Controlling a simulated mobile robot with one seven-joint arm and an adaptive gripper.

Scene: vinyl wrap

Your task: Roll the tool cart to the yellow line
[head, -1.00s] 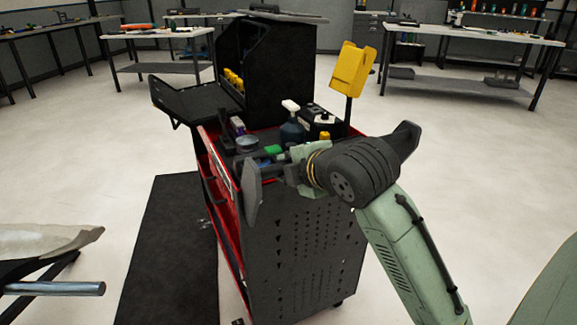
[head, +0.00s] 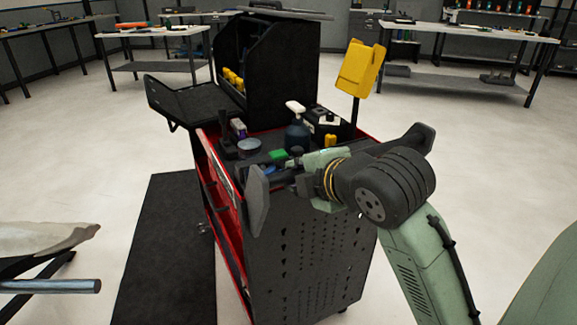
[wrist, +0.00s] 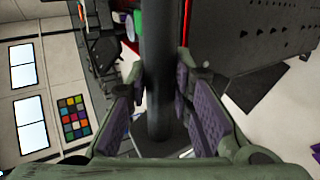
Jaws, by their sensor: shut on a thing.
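The tool cart (head: 320,255) is black with perforated side panels and red trim. It stands upright in the middle of the head view, with bottles and small items on its top. My gripper (head: 264,190) is at the near end of the cart top. In the wrist view its two purple-padded fingers (wrist: 162,75) are shut on a dark bar (wrist: 158,60), which appears to be the cart's handle. My forearm and wrist hide part of the near edge in the head view. I cannot make out a yellow line on the floor.
A black mat (head: 165,250) lies left of the cart. A partly visible stand with a metal bar (head: 50,286) is at the lower left. Workbenches (head: 490,35) line the back. The pale floor (head: 470,150) is open to the right.

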